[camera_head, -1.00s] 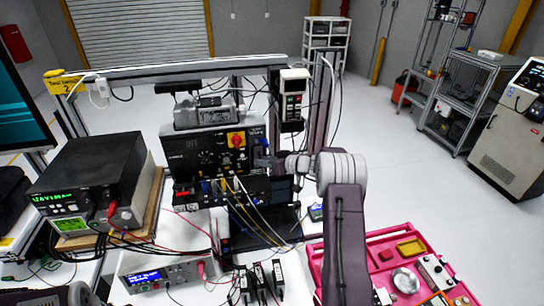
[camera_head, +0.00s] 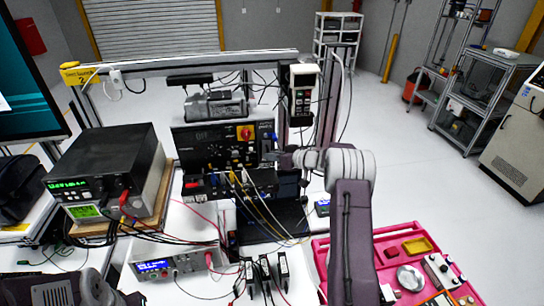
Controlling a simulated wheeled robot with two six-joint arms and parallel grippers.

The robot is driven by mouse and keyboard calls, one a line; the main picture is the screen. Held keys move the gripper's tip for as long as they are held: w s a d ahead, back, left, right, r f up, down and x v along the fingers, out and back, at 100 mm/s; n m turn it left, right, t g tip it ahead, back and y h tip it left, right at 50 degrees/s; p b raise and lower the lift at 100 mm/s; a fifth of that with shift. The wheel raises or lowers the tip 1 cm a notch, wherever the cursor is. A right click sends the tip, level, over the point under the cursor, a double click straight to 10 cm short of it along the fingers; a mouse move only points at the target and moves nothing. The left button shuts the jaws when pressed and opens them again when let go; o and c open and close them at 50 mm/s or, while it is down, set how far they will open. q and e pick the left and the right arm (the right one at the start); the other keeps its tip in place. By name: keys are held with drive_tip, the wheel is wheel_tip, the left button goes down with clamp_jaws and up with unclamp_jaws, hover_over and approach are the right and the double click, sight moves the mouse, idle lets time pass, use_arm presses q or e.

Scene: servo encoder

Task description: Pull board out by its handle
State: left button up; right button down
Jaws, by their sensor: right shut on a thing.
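The black front panel (camera_head: 222,148) of the test unit stands at the middle of the table, with a red and yellow rotary switch and a row of cables below it. My right gripper (camera_head: 272,157) is at the panel's right edge, its arm coming up from the lower right. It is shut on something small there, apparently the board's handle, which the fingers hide. The board itself cannot be made out at this size. Only a dark part of my left arm (camera_head: 62,290) shows at the lower left; its gripper is out of view.
Yellow, white and blue cables hang below the panel, close to my right gripper. A black power supply (camera_head: 100,160) stands on the left. A small bench instrument (camera_head: 175,264) is in front. A pink tray (camera_head: 382,240) with parts lies at the right.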

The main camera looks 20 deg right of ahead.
drive_tip(key=shift+s+f, duration=0.1)
drive_tip(key=shift+f, duration=0.15)
idle(0.7)
